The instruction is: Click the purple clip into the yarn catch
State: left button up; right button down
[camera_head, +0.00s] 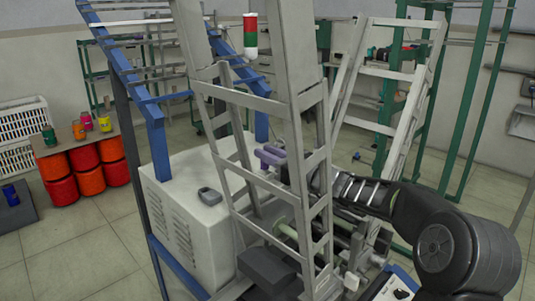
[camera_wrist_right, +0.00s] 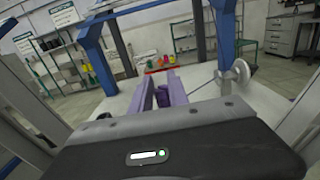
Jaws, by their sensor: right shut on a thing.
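The purple clip (camera_head: 270,155) is held up above the white machine cabinet, seen behind the pale ladder frame. My right gripper (camera_head: 286,167) comes in from the right and is shut on it; the frame's bars partly hide the jaws. In the right wrist view the purple clip (camera_wrist_right: 162,95) shows ahead of the dark gripper body, above a white surface. I cannot make out the yarn catch for certain. A dark grey loop-shaped piece (camera_head: 209,195) lies on the cabinet top, apart from the clip. My left gripper is not in view.
The pale ladder frame (camera_head: 262,183) stands close around my right forearm. The cabinet top (camera_head: 180,180) is mostly clear. A pulley wheel (camera_wrist_right: 240,70) shows at right in the wrist view. Red drums (camera_head: 86,170) stand far left.

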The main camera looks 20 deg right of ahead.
jog(key=shift+f+b, duration=1.05)
jog(key=shift+f, duration=0.2)
jog(key=c, duration=1.2)
grip_release()
jog(key=shift+b+v, duration=0.35)
jog(key=shift+v, duration=3.5)
jog(key=shift+r, duration=0.1)
